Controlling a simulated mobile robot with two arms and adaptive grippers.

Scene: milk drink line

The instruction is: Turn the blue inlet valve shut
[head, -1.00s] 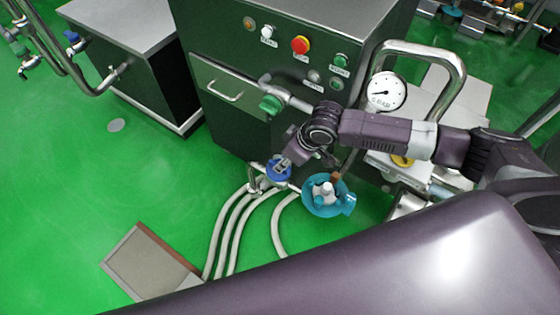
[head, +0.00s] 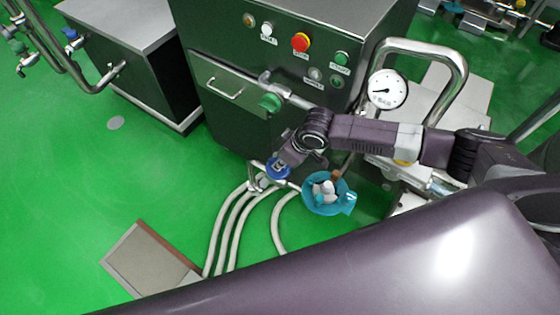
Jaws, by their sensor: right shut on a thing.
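The blue inlet valve (head: 272,175) sits low at the front of the dark machine, on a metal pipe where pale hoses join. My right gripper (head: 282,164) is at the valve's blue handle and shut on it, with my arm reaching in from the right. The fingers and wrist cover part of the handle, so its exact angle is hard to tell. My left gripper is not in view.
A pressure gauge (head: 387,89) and bent rail stand to the right. A blue bucket (head: 325,208) holding bottles is just right of the valve. Pale hoses (head: 232,222) run along the green floor.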

